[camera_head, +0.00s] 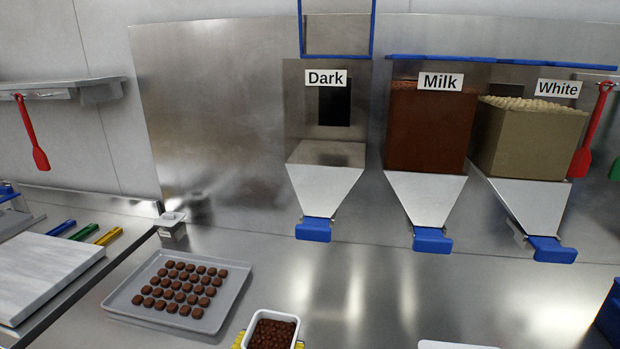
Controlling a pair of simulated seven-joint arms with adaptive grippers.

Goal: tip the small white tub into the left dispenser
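The small white tub (250,329) stands at the bottom edge of the head view, cut off by the frame. It is filled with small dark brown pieces (272,335). Bits of something yellow (238,341) show at both sides of it; I cannot tell what they are. The left dispenser (325,180), labelled "Dark", hangs on the metal back wall. Its blue-edged lid (337,28) stands raised, and I see no chocolate in its box. A blue gate (314,230) sits under its funnel. Neither of my grippers is in view.
The Milk dispenser (430,125) and White dispenser (530,140) hang to the right, both filled. A grey tray (232,293) of brown chocolates lies left of the tub. A white board (45,270) lies at far left. The metal counter below the dispensers is mostly clear.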

